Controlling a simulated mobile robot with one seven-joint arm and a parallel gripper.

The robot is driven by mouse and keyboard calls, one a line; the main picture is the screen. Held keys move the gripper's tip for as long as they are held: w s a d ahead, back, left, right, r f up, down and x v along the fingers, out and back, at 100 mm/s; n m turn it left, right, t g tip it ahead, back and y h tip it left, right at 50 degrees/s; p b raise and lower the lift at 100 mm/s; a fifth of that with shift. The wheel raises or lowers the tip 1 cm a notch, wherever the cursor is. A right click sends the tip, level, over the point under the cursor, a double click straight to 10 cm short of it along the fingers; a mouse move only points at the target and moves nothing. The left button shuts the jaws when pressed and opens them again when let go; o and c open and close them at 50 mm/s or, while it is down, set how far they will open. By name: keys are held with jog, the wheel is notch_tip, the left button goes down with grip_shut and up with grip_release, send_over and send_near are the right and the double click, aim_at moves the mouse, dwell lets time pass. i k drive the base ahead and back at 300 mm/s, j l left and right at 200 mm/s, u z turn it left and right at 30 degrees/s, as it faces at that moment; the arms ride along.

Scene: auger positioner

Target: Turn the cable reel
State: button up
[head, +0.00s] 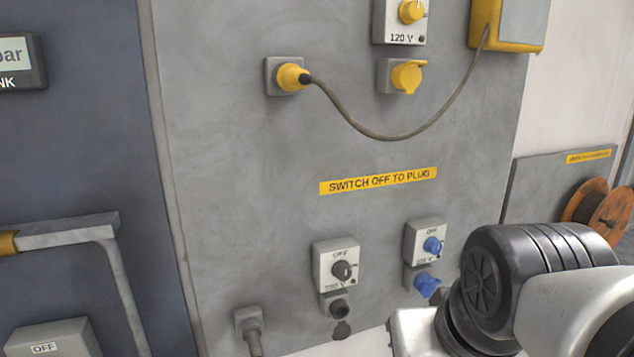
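The cable reel (584,201) is orange-brown with round flanges.
A grey handle bar (70,231) juts out at left.

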aim_at(602, 224)
jog(key=z, duration=1.55)
jog(key=i+l, duration=0.1)
jog(key=i, duration=0.25)
